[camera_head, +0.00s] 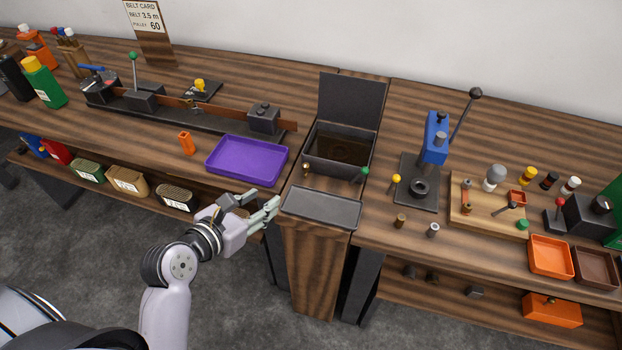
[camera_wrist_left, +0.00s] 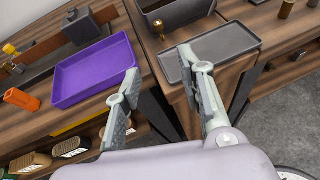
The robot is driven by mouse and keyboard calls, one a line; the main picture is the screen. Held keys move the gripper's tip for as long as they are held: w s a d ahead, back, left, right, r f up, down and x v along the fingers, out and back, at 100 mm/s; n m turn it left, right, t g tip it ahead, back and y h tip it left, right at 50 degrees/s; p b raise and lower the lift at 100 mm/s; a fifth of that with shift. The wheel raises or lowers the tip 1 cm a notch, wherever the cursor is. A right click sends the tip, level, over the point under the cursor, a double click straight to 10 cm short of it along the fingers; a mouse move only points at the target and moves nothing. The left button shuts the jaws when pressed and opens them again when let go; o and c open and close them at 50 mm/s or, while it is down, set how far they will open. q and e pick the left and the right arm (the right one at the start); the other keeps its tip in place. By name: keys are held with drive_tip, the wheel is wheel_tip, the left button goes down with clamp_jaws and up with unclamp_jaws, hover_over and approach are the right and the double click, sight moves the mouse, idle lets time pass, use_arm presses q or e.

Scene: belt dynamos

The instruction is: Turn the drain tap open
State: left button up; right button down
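A dark open tank (camera_head: 338,163) with a raised lid stands at the middle of the bench. A small brass fitting (camera_head: 306,169) is at its front left, and it also shows in the left wrist view (camera_wrist_left: 158,28). A green knob (camera_head: 365,171) is at the tank's front right. I cannot tell which of these is the drain tap. A shallow grey tray (camera_head: 320,208) lies in front of the tank. My left gripper (camera_head: 264,202) is open and empty, left of the grey tray and apart from both fittings; its spread fingers show in the left wrist view (camera_wrist_left: 160,65). My right gripper is not seen.
A purple tray (camera_head: 247,172) and an orange block (camera_head: 186,143) lie left of the tank. A blue lever press (camera_head: 435,138) and a yellow-topped pin (camera_head: 396,180) stand to the right.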

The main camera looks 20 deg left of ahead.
use_arm(q)
drive_tip(key=r, duration=0.1)
drive_tip(key=p, duration=0.1)
approach(304, 168)
drive_tip(key=shift+n, duration=0.3)
drive_tip(key=x, duration=0.8)
drive_tip(key=shift+w+f, duration=0.1)
drive_tip(key=shift+w, duration=0.05)
drive_tip(key=shift+c, duration=0.3)
clamp_jaws()
